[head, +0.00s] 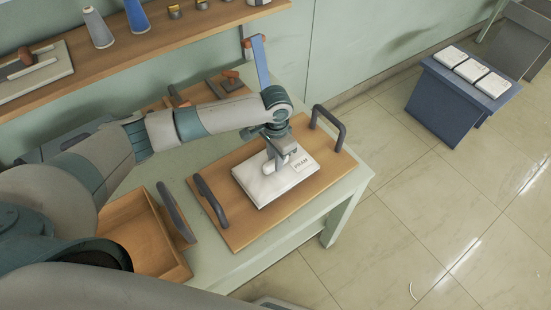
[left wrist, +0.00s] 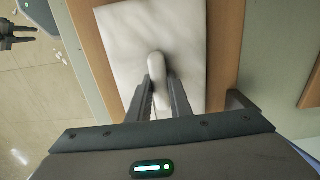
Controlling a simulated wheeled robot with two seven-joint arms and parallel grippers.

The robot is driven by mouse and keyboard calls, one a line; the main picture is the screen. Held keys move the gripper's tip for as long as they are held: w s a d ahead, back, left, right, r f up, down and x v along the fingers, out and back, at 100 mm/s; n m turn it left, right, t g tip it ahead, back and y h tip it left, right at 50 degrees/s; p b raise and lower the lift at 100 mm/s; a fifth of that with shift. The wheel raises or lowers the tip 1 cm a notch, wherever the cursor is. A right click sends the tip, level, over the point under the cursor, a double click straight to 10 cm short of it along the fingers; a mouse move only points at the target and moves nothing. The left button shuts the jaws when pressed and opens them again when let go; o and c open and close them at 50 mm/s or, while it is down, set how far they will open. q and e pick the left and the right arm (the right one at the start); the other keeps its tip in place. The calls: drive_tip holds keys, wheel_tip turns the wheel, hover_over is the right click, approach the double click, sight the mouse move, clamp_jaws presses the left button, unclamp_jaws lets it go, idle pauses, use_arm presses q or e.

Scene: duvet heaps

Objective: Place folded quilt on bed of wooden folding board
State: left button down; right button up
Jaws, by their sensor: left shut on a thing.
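The white folded quilt (head: 262,188) lies flat on the wooden folding board (head: 235,225), a flat brown board with a dark upright handle at each end. A label reading "PRAM" shows on its right part. My left gripper (head: 277,163) is over the quilt, pointing down. In the left wrist view its fingers (left wrist: 160,95) are shut on a raised white ridge of the quilt (left wrist: 125,45). Whether the quilt's underside fully touches the board is hidden. My right gripper (left wrist: 18,37) shows small at the left wrist view's upper left, its two dark fingers apart.
The board is on a pale green table (head: 345,200). An open wooden box (head: 145,235) stands left of the board. A blue stand (head: 450,100) with white packs is at the right. The floor between is clear.

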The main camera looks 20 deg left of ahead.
use_arm(q)
drive_tip(key=c, duration=1.6)
unclamp_jaws()
drive_tip(key=shift+f, duration=0.1)
drive_tip(key=shift+r, duration=0.45)
wheel_tip(320, 180, up, 11)
drive_tip(key=shift+r+b, duration=0.2)
drive_tip(key=shift+b, duration=0.95)
